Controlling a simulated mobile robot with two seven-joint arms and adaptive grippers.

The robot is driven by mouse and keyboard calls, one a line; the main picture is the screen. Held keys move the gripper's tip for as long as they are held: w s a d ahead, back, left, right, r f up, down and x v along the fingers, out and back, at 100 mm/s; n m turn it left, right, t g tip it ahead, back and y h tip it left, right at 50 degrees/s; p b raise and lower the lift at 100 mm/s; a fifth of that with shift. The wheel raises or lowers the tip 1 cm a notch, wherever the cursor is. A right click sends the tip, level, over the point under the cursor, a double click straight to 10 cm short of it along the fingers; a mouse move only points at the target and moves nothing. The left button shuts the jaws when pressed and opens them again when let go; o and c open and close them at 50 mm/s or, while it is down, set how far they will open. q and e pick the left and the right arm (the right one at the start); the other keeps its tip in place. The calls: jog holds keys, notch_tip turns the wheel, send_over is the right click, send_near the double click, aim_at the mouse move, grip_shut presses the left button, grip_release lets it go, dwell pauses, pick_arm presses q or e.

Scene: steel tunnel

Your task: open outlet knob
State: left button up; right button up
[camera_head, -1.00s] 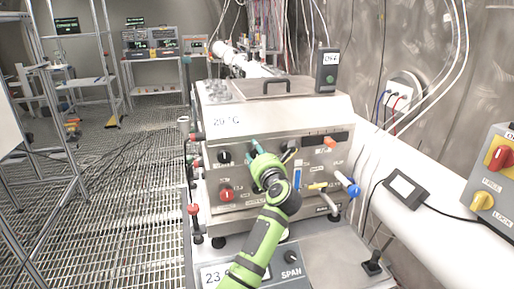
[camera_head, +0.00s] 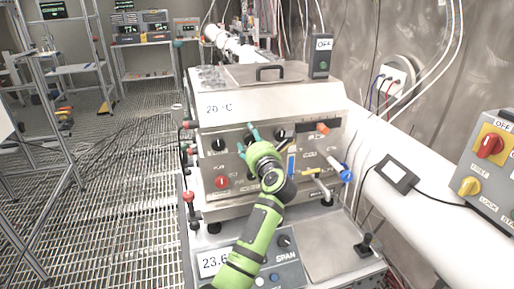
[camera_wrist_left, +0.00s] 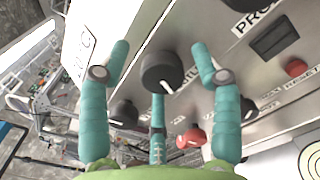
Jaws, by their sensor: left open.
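The steel machine (camera_head: 235,118) has a front panel with several knobs. In the head view, a black knob (camera_head: 218,145) is at the panel's left, another black knob (camera_head: 280,136) is right of my gripper, and a red knob (camera_head: 222,182) is below. I cannot read which is the outlet knob. My left gripper (camera_head: 247,138) is open before the upper middle of the panel. In the left wrist view, its teal fingers (camera_wrist_left: 160,50) stand on both sides of a black knob (camera_wrist_left: 161,73) with a white mark, with gaps visible; contact is not evident. My right gripper is out of view.
Blue (camera_head: 346,174) and yellow (camera_head: 309,171) valve handles stick out at the panel's lower right. A SPAN control box (camera_head: 285,268) sits in front of the machine. A red-knobbed switch box (camera_head: 488,165) is at far right. Open grating floor (camera_head: 115,185) lies left.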

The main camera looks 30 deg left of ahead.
pick_arm(q)
jog(key=v, duration=1.1)
jog(key=shift+d, duration=0.25)
